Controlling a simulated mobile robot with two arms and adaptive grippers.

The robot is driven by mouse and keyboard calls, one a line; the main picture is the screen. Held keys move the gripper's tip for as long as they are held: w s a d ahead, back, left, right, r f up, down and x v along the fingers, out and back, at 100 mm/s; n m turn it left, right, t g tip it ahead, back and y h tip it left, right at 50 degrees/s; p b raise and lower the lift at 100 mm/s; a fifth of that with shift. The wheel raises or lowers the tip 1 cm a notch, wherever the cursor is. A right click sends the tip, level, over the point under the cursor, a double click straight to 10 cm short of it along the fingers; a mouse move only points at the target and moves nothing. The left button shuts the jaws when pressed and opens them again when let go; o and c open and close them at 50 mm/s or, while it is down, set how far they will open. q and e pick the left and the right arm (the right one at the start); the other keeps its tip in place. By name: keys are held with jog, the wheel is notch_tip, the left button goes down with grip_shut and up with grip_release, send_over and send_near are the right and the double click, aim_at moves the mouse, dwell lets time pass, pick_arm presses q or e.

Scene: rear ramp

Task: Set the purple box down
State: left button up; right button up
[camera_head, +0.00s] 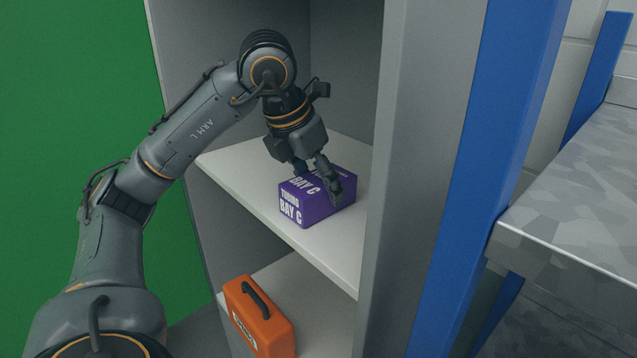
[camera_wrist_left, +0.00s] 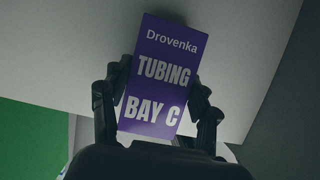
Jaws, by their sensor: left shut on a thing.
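The purple box (camera_head: 318,198) has white lettering reading "TUBING BAY C". In the head view it is at the pale upper shelf (camera_head: 335,255) of a grey cabinet, near the front edge. Whether its underside touches the shelf is hard to tell. My left gripper (camera_head: 318,180) comes down from above with its fingers on either side of the box, shut on it. In the left wrist view the box (camera_wrist_left: 163,75) sits between the two dark fingers, its top face toward the camera. My right gripper is not in view.
An orange case (camera_head: 262,318) with a black handle stands on the lower shelf. The cabinet's grey side wall (camera_head: 385,150) and a blue post (camera_head: 500,130) rise to the right. A grey mottled surface (camera_head: 580,190) lies farther right. Bare shelf shows around the box.

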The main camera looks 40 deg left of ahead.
aim_at(319, 180)
pick_arm(q)
jog(key=shift+f, duration=0.15)
jog(key=o, duration=1.3)
jog(key=shift+r, duration=0.45)
jog(key=v, duration=0.2)
jog(key=shift+s+r, duration=0.15)
jog(key=shift+r, duration=0.25)
jog(key=p+v, duration=0.5)
jog(key=v, duration=0.3)
jog(key=shift+s+r, duration=0.2)
jog(key=shift+r, duration=0.1)
